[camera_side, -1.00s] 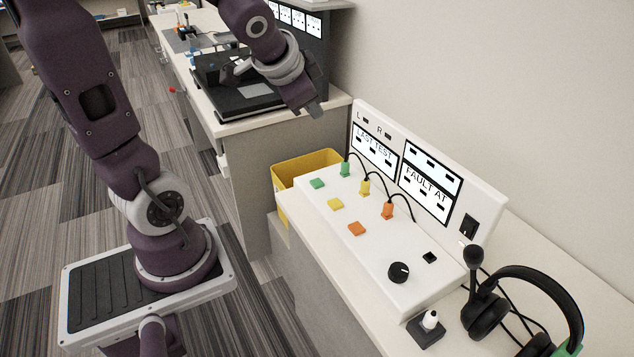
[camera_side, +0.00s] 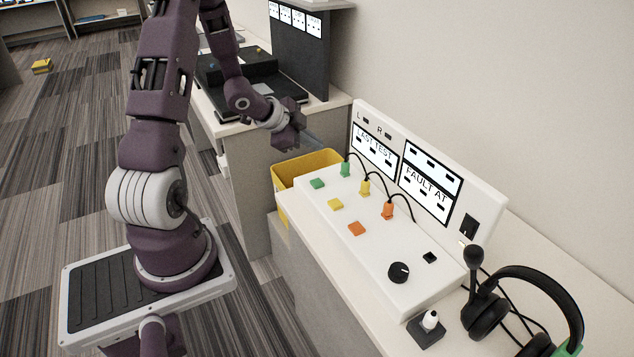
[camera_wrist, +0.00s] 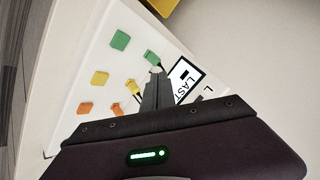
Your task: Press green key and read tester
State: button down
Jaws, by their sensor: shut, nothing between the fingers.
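The white tester (camera_side: 380,230) stands on the bench with a sloped key panel and an upright display panel. The green key (camera_side: 317,184) is at its far left end, and it also shows in the wrist view (camera_wrist: 120,39). A green plug (camera_side: 345,170) with a black cable sits beside the key. The left screen (camera_side: 375,150) reads "LAST TEST" and the right screen (camera_side: 428,186) reads "FAULT AT"; both show small dark marks. My gripper (camera_wrist: 157,73) is shut and empty. In the side view it is above and behind the yellow bin, apart from the green key.
A yellow key (camera_side: 335,204), an orange key (camera_side: 357,228), yellow and orange plugs, and a black knob (camera_side: 399,272) are on the tester. A headset (camera_side: 520,300) lies at the near right. The yellow bin (camera_side: 290,178) stands beyond the tester's left end.

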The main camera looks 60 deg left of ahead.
aim_at(314, 183)
jog(key=shift+f, duration=4.35)
jog(key=shift+f, duration=0.15)
jog(key=shift+f, duration=0.25)
jog(key=shift+f, duration=0.45)
jog(key=shift+r, duration=0.85)
jog(key=shift+r, duration=2.55)
